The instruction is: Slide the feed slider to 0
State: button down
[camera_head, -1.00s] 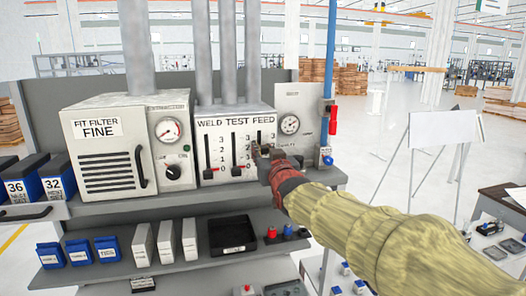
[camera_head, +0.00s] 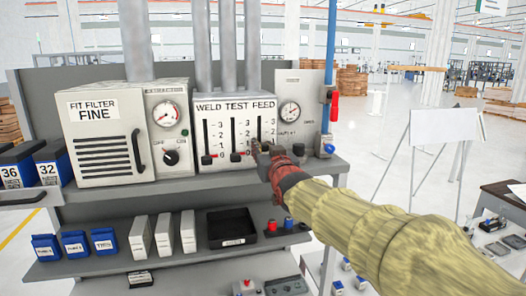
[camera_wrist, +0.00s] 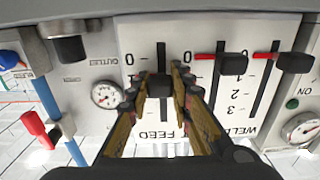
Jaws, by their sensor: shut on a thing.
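The white panel labelled WELD TEST FEED (camera_head: 208,122) has three vertical slots with dark slider knobs. The feed slider is the rightmost in the head view; its black knob (camera_wrist: 160,86) shows between my fingers in the wrist view, where the picture is turned over and 0 is at the top. The knob sits below the 0 marks, near 1; its exact reading is partly covered by the fingers. My gripper (camera_head: 258,148) is shut on this knob, a finger on each side (camera_wrist: 160,88). The test knob (camera_wrist: 233,64) and weld knob (camera_wrist: 295,63) stand at 0.
A gauge panel (camera_head: 306,95) stands right of the sliders, with a blue pipe (camera_head: 329,60) beyond it. The filter box (camera_head: 100,150) and OFF/ON dial (camera_head: 171,157) are left. A shelf edge (camera_head: 200,183) runs just below the panel.

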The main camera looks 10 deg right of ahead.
jog(key=shift+f+b, duration=1.5)
jog(key=shift+f, duration=0.1)
jog(key=c, duration=2)
grip_release()
jog(key=shift+c, duration=0.2)
jog(key=o, duration=0.5)
jog(key=shift+r, duration=0.1)
jog(key=shift+s, duration=0.1)
jog(key=s, duration=1.1)
jog(key=shift+s, duration=0.4)
